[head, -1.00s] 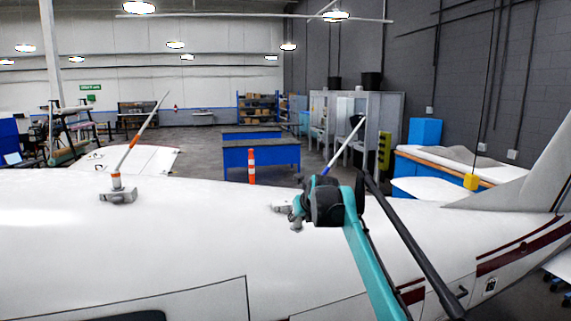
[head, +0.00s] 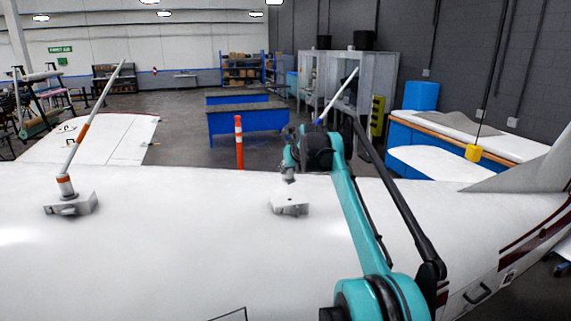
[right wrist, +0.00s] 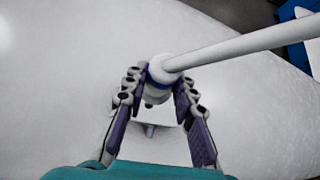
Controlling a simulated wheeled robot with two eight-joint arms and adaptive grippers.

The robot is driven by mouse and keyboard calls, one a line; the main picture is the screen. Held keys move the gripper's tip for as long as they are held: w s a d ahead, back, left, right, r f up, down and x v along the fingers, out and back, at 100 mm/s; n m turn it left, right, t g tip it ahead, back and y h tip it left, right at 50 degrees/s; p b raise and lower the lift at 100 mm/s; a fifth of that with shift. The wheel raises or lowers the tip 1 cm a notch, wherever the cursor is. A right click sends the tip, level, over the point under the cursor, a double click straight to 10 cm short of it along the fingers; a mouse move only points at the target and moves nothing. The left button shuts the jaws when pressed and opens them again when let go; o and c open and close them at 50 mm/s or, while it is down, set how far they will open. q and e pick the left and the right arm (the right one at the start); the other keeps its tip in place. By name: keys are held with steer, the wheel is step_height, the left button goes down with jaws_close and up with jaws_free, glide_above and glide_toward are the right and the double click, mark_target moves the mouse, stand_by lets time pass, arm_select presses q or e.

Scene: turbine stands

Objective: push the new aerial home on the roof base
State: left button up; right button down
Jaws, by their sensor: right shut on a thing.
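The new aerial is a white rod (head: 340,92) with a blue band, leaning up to the right. My right gripper (head: 303,150) is shut on its lower end, above the roof base. In the right wrist view the fingers (right wrist: 156,95) close around the white collar (right wrist: 160,70) with the blue ring. The roof base (head: 290,208) is a small pale block on the white fuselage. It shows partly beyond the fingers in the right wrist view (right wrist: 148,132). A short grey piece shows between gripper and base; I cannot tell whether aerial and base touch. My left gripper is out of view.
A second aerial (head: 82,130) with orange bands stands tilted on its own base (head: 70,204) at the left. A tail fin (head: 535,170) rises at the right. A yellow block (head: 473,153) hangs on a cable there. The roof between the bases is clear.

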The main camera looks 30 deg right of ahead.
mark_target(291, 181)
steer(key=shift+s, duration=0.35)
steer(key=shift+s+a+f+b, duration=0.25)
steer(key=shift+s+f+b, duration=0.25)
steer(key=shift+b, duration=0.35)
steer(key=f+b, duration=0.1)
steer(key=w+f+b, duration=0.1)
steer(key=f, duration=0.1)
steer(key=shift+w+d+f, duration=0.1)
steer(key=shift+d, duration=0.1)
steer(key=shift+s+a, duration=0.1)
steer(key=shift+s, duration=0.3)
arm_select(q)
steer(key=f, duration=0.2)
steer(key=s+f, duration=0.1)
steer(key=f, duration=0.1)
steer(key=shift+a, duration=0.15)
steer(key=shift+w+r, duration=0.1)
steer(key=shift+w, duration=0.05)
arm_select(e)
steer(key=shift+w+f, duration=0.15)
steer(key=shift+w, duration=0.05)
steer(key=shift+s, duration=0.1)
